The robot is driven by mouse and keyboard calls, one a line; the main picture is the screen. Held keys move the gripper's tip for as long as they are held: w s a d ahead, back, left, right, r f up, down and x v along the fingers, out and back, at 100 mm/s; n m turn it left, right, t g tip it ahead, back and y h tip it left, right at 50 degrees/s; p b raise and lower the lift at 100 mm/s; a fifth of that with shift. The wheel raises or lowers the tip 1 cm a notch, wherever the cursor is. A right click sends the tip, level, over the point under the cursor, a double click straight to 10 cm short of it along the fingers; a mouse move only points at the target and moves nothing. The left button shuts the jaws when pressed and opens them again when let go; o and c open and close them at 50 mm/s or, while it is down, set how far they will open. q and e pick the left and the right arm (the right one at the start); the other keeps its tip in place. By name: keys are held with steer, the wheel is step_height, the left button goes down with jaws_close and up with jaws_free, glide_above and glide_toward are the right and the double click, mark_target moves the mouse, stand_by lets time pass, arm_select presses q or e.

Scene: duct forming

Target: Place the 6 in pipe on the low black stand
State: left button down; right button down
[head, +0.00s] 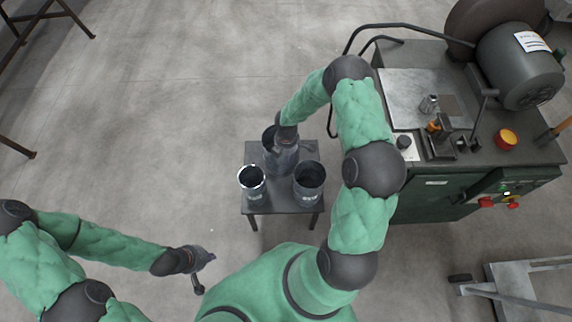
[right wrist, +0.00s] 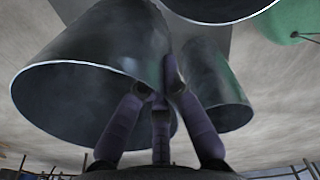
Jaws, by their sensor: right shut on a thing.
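A low dark stand (head: 257,205) sits on the floor in the middle of the head view. Three grey metal pipes show upright over it: a front-left pipe (head: 252,184), a right pipe (head: 309,184) and a back pipe (head: 270,152). Their size labels are too small to read. My right gripper (head: 285,142) is at the back pipe, shut on its wall. In the right wrist view its fingers (right wrist: 165,88) meet the wall of the large pipe (right wrist: 85,95). Whether this pipe touches the stand is hidden. My left gripper (head: 207,272) is open and empty, left of the stand.
A green-sided machine bench (head: 430,195) with a grey motor (head: 520,65) stands to the right, close to my right arm. A grey metal frame (head: 520,290) is at the lower right. The floor left of and behind the stand is clear.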

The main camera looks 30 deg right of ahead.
steer(key=shift+f+b, duration=1.05)
steer(key=shift+f, duration=1.25)
steer(key=shift+f, duration=0.15)
steer(key=c, duration=1.4)
jaws_free()
